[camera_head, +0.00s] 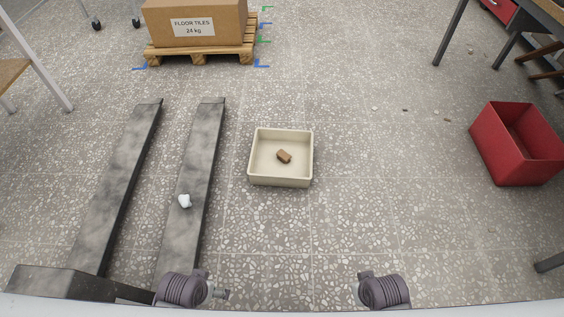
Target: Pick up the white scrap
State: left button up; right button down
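The white scrap (184,201) is a small, crumpled-looking white piece. It lies on top of the right-hand one of two long, dark grey fork-like beams (207,150), left of centre. Ribbed dark parts of my two arms show at the bottom edge, the left one over the near end of that beam and the right one to the right of centre. No fingers of either gripper can be seen. Nothing touches the scrap except the beam under it.
A cream bin (281,182) with a brown piece (284,156) inside stands right of the beams. A red bin (541,160) is at the right. A floor tiles box (165,32) sits on a pallet (200,54) behind. Speckled floor is mostly clear between the bins.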

aim_at(184, 200)
jog(key=u, duration=1.05)
